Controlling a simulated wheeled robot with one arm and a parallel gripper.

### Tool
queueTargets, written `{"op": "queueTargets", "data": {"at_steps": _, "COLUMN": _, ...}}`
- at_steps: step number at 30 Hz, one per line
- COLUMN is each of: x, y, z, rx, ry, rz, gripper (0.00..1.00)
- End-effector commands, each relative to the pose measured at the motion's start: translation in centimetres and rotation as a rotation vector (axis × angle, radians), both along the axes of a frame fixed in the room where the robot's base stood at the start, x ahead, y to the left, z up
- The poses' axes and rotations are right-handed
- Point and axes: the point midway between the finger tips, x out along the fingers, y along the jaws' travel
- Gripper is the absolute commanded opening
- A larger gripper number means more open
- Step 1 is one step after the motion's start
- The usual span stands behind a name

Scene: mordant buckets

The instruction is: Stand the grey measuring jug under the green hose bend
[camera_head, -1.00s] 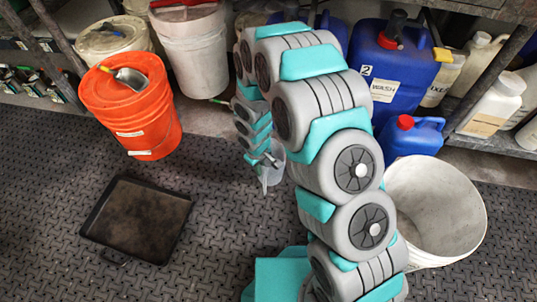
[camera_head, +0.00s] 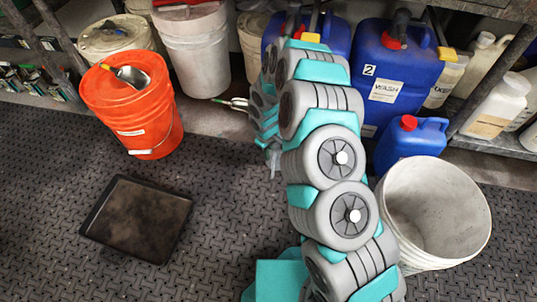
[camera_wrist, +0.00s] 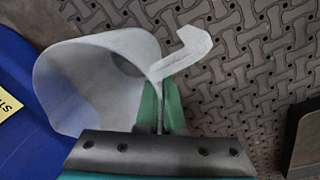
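The grey measuring jug (camera_wrist: 95,80) shows in the wrist view as a pale translucent vessel with its wide opening in view and a hooked handle (camera_wrist: 187,52). The two green fingertips of my gripper (camera_wrist: 160,106) close on a thin part of it by the handle. In the head view the jug and gripper are mostly hidden behind my arm. I cannot make out a green hose bend in either view.
An orange bucket (camera_head: 125,115) with a scoop on top and a dark tray (camera_head: 137,218) are left. Blue canisters (camera_head: 400,75) stand behind my arm, a smaller one (camera_head: 408,145) in front. An open white bucket (camera_head: 435,215) is right. Patterned floor lies clear between tray and arm.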

Motion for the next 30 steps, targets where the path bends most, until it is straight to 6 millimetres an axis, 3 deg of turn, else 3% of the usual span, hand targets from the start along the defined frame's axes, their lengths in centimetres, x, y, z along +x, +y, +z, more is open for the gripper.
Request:
{"op": "queueTargets", "data": {"at_steps": 8, "x": 0.0, "y": 0.0, "z": -0.1, "rx": 0.001, "ry": -0.001, "rz": 0.0, "gripper": 0.0}}
{"op": "queueTargets", "data": {"at_steps": 17, "x": 0.0, "y": 0.0, "z": -0.1, "rx": 0.001, "ry": -0.001, "rz": 0.0, "gripper": 0.34}}
{"op": "queueTargets", "data": {"at_steps": 25, "x": 0.0, "y": 0.0, "z": 0.1, "rx": 0.001, "ry": -0.001, "rz": 0.0, "gripper": 0.34}}
{"op": "queueTargets", "data": {"at_steps": 30, "x": 0.1, "y": 0.1, "z": 1.6, "rx": 0.001, "ry": -0.003, "rz": 0.0, "gripper": 0.34}}
